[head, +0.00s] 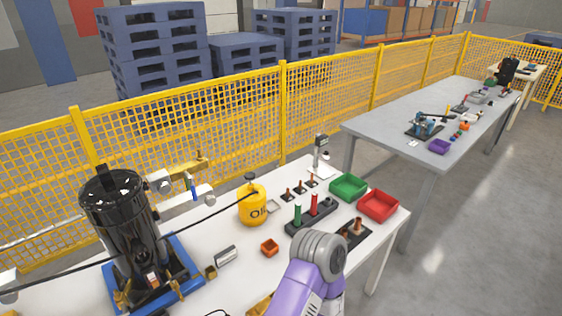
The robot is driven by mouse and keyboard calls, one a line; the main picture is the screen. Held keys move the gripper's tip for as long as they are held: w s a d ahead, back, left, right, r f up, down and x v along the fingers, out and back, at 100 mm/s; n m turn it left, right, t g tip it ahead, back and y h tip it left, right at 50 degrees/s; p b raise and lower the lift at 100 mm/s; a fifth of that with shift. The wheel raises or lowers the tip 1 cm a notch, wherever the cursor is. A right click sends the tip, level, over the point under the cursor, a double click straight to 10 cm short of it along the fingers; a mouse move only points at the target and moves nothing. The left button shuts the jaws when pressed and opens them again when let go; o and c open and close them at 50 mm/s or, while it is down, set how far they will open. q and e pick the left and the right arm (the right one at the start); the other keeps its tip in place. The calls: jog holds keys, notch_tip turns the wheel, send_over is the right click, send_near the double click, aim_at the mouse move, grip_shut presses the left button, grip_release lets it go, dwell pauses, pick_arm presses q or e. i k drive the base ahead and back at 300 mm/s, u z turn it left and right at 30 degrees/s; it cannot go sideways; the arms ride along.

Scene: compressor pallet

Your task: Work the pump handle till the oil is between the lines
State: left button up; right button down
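A black compressor (121,215) stands upright on a blue pallet (187,263) at the left of the white table. A yellow oil can (252,206) marked "OIL" stands near the middle, with a black cap on top. A thin black line, perhaps a hose or rod, runs from the can's top past the compressor to the left edge. I cannot make out a pump handle, an oil level or its lines. A purple and grey arm of mine comes in at bottom centre. Neither gripper's fingers can be made out.
A green bin (348,188), a red bin (378,206) and a black rack (312,215) with green and red cylinders are at the table's right. Yellow mesh fence (230,115) runs behind; a grey table (385,130) stands beyond.

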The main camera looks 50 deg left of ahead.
aim_at(251, 177)
jog(key=i, duration=0.85)
jog(key=u, duration=3.4)
